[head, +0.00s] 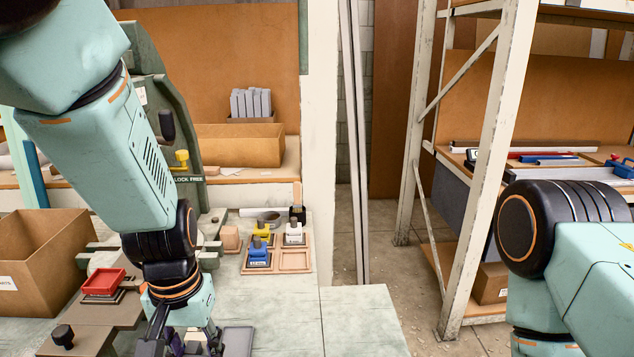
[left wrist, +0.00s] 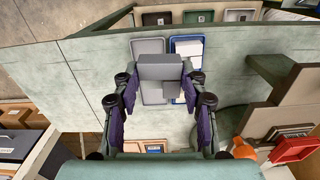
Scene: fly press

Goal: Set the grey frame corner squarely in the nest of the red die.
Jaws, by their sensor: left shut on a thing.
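The red die (head: 103,281) sits on the press bed at the left, beyond and to the left of my left gripper. It also shows at the right edge of the left wrist view (left wrist: 296,150). My left gripper (head: 182,348) points down near the bottom of the head view, its tips cut off by the edge. In the left wrist view its purple-padded fingers (left wrist: 157,92) are shut on the grey frame corner (left wrist: 160,67), held above trays and well apart from the die. My right arm shows at the right of the head view; its gripper is out of view.
A grey tray (left wrist: 148,47) and a blue tray (left wrist: 181,46) with white contents lie below the held piece. A wooden rack (head: 294,260) holds blue, yellow and white dies. A cardboard box (head: 40,262) stands left of the die. The front right bench is clear.

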